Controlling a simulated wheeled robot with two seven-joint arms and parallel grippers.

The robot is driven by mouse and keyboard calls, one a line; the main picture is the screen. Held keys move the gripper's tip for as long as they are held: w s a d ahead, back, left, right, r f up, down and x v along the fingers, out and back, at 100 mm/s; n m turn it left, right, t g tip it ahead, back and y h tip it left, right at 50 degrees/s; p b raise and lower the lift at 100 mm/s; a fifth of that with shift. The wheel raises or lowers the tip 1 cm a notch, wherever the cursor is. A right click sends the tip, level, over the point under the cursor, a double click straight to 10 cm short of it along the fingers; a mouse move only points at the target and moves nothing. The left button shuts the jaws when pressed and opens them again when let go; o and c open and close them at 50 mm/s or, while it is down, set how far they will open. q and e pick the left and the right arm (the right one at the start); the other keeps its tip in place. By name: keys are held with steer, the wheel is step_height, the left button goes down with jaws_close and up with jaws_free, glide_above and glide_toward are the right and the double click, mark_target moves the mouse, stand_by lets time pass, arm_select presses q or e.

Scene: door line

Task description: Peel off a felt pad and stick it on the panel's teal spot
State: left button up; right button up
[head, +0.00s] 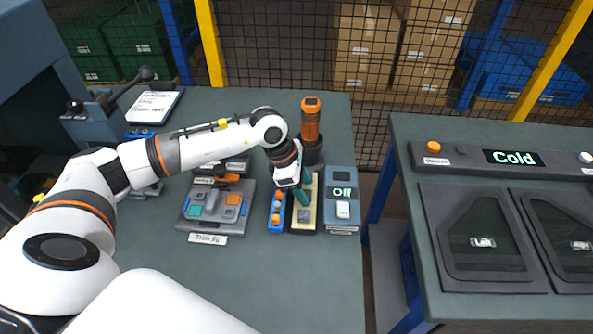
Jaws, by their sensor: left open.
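A grey panel (214,222) lies on the left table, with a teal spot (194,211) at its front left and orange and blue patches beside it. A sign stands at its front edge. To its right is a narrow cream board (314,198) with a small grey square (304,216) near its front end; I cannot tell whether this is a felt pad. My left gripper (301,193) is open and reaches down over the board's middle. Dark teal parts show at its tip, and it hides part of the board. I cannot tell whether it touches it. My right gripper is not in view.
A blue holder with orange knobs (276,218) stands left of the board, and a box marked Off (342,205) right of it. An orange-handled tool (310,120) stands behind in a dark cup. A gap separates the right table, with its Cold unit (513,158). The left table's front is clear.

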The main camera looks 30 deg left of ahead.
arm_select(q)
steer(key=shift+d+f, duration=0.15)
steer(key=shift+f, duration=0.25)
steer(key=shift+c, duration=0.2)
jaws_close()
steer(key=shift+r, duration=0.2)
stand_by(0.5)
steer(key=shift+r+p, duration=1.5)
steer(key=shift+r, duration=1.45)
